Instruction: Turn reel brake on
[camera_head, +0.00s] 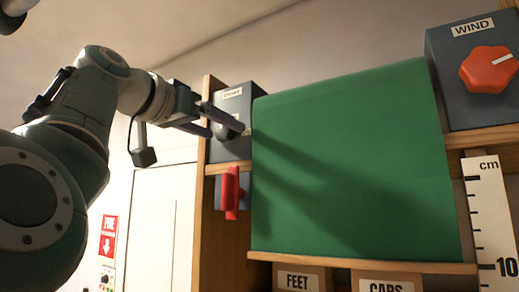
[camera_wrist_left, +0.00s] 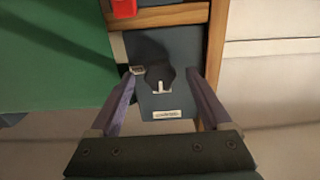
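A dark box (camera_head: 232,148) with a small white label, too blurred to read surely, stands on the wooden frame left of the green panel. It carries a dark round knob, which shows in the left wrist view (camera_wrist_left: 161,75) with a white pointer mark directed toward the label (camera_wrist_left: 167,114). My left gripper (camera_head: 226,129) is in front of the box, its fingers apart on either side of the knob. In the left wrist view my left gripper (camera_wrist_left: 164,73) is open; whether a finger touches the knob I cannot tell. My right gripper is not in view.
A red handle (camera_head: 232,190) sits below the box. The green panel (camera_head: 350,160) fills the middle. A red knob (camera_head: 487,70) is on the WIND box (camera_head: 438,80) at right.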

